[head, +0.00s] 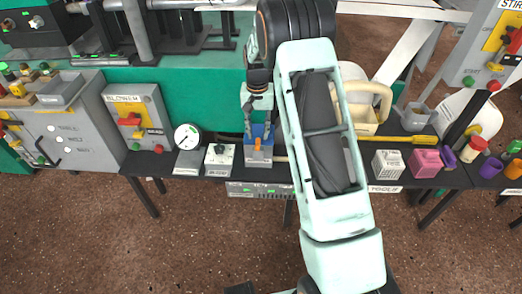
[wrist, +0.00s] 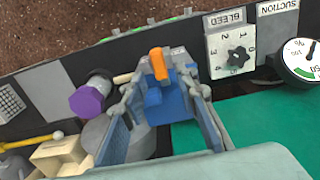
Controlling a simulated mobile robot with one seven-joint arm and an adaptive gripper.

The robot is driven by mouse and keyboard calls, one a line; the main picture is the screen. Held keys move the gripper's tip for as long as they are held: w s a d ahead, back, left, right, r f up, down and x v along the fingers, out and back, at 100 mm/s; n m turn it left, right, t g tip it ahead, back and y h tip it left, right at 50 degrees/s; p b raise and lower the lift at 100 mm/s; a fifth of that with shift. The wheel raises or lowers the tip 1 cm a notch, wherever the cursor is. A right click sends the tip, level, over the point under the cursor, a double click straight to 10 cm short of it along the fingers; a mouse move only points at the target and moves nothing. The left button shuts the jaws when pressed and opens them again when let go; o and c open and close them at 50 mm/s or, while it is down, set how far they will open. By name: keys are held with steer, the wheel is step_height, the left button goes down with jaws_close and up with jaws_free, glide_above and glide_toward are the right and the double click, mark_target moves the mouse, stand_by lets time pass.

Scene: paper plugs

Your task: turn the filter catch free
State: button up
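The filter is a blue block (head: 268,132) on a grey base at the black bench's front edge, and it also shows in the wrist view (wrist: 166,100). An orange lever, which looks like the catch (wrist: 158,63), stands up on the filter's front side. In the head view the catch (head: 258,146) is a small orange piece. My gripper (head: 258,125) is above and behind the filter, pointing down at it. In the wrist view its fingers (wrist: 163,100) are spread, one on each side of the blue block. I cannot tell whether they touch it. The catch is not between the fingertips.
A BLEED box with a black knob (wrist: 238,57) and a SUCTION gauge (head: 188,137) stand close beside the filter. A purple-capped cylinder (wrist: 87,99) lies on its other side. A beige container (head: 363,118) and a yellow-handled tool (head: 385,139) are right of my arm.

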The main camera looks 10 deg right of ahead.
mark_target(258, 140)
steer(key=shift+f+b, duration=0.75)
steer(key=shift+f, duration=1.05)
jaws_close()
